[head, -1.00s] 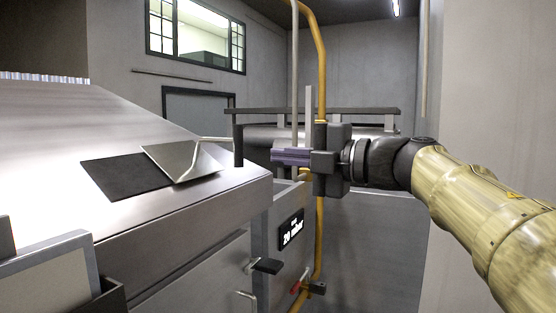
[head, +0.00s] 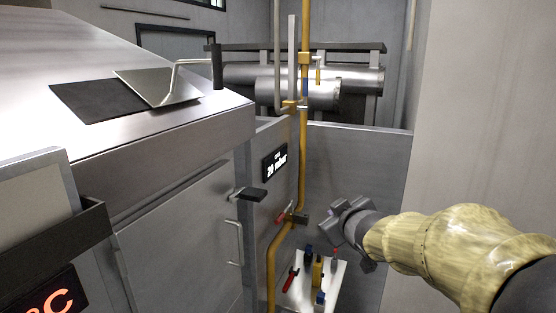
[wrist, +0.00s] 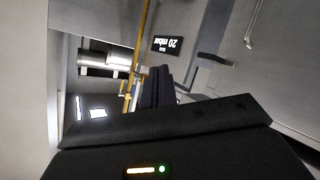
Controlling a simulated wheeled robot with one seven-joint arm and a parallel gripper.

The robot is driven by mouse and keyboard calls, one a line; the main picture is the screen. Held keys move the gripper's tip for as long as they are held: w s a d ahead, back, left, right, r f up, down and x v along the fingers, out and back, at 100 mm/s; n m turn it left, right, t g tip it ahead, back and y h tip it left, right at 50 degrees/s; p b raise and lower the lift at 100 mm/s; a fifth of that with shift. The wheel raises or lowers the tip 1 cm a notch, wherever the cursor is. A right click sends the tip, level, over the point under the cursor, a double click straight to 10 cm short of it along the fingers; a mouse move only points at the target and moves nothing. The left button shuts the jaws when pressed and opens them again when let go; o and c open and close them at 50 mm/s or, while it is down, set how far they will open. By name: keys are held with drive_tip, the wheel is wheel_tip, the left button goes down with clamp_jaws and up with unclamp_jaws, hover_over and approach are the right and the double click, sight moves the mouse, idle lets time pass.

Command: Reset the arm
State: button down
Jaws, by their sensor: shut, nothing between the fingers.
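My arm comes in from the lower right of the head view in a pale yellowish sleeve. It ends in my dark gripper (head: 347,222), which hangs in free air, as seen here to the right of the yellow pipe and above the tool board. The gripper points away from the head camera, so its fingers are mostly hidden there. In the wrist view the dark fingers (wrist: 157,86) stand together, shut, with nothing between them.
The steel machine (head: 180,200) with a flap and handle fills the left. A yellow pipe (head: 303,150) with a red-handled valve (head: 283,215) runs beside a "20 mbar" display (head: 275,163). A white board with tools (head: 318,285) is below. A plain wall (head: 480,110) stands right.

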drive_tip(key=s+d+f+m+g+h+b, duration=0.1)
drive_tip(key=s+f+m+g, duration=0.6)
drive_tip(key=s+f, duration=1.5)
wheel_tip(320, 180, down, 3)
drive_tip(key=d+g, duration=0.1)
drive_tip(key=g, duration=0.2)
drive_tip(key=shift+s+r+g+h, duration=0.15)
drive_tip(key=shift+r+g+h, duration=0.05)
drive_tip(key=shift+g+h, duration=0.2)
